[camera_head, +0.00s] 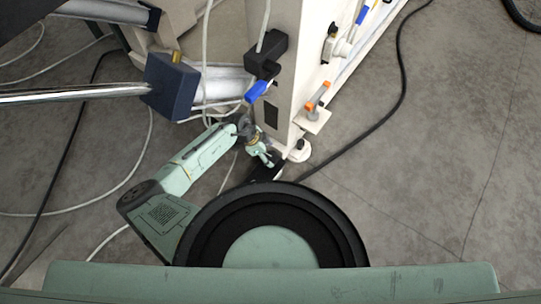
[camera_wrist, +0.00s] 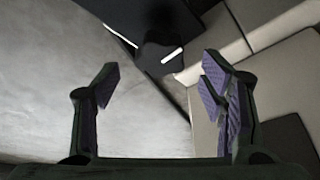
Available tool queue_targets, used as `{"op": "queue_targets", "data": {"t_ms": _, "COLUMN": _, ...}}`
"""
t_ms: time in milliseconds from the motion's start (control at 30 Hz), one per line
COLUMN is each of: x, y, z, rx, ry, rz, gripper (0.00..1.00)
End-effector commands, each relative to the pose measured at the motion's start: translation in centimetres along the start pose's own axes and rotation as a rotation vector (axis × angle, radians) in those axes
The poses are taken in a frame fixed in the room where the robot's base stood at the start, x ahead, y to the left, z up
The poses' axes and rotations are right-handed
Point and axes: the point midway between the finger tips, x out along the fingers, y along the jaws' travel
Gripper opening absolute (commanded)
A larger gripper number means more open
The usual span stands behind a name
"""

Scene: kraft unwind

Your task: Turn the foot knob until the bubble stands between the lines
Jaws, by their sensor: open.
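My gripper (camera_head: 277,163) is low beside the foot of the cream machine column in the head view. In the wrist view my gripper (camera_wrist: 160,88) is open, its purple-padded fingers wide apart with nothing held between them. A round pale foot (camera_head: 299,153) with a small dark top stands on the floor at the column's base, just right of my gripper. I cannot tell which part is the knob, or whether my gripper touches it. A dark shape (camera_wrist: 165,40) with white strips lies beyond the fingertips in the wrist view. No bubble or lines can be made out.
The cream column (camera_head: 290,70) rises beside my arm, with an orange-handled fitting (camera_head: 317,97) and a blue-handled valve (camera_head: 257,91). A dark blue block (camera_head: 170,86) on a shiny bar is at the left. Cables cross the floor. Concrete (camera_head: 440,150) at the right is mostly free.

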Motion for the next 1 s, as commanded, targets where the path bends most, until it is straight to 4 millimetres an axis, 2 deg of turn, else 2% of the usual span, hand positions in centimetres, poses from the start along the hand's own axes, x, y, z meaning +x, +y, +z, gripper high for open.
{"op": "queue_targets", "data": {"t_ms": 33, "x": 0.9, "y": 0.1, "z": 0.0, "rx": 0.000, "ry": 0.000, "rz": 0.002, "gripper": 0.65}}
{"op": "queue_targets", "data": {"t_ms": 200, "x": 2.6, "y": 0.0, "z": 0.0, "rx": 0.000, "ry": 0.000, "rz": 0.000, "gripper": 0.65}}
{"op": "queue_targets", "data": {"t_ms": 567, "x": 3.0, "y": 0.0, "z": 0.0, "rx": 0.000, "ry": 0.000, "rz": 0.000, "gripper": 0.65}}
{"op": "queue_targets", "data": {"t_ms": 1000, "x": 3.0, "y": 0.0, "z": 0.0, "rx": 0.000, "ry": 0.000, "rz": -0.001, "gripper": 0.35}}
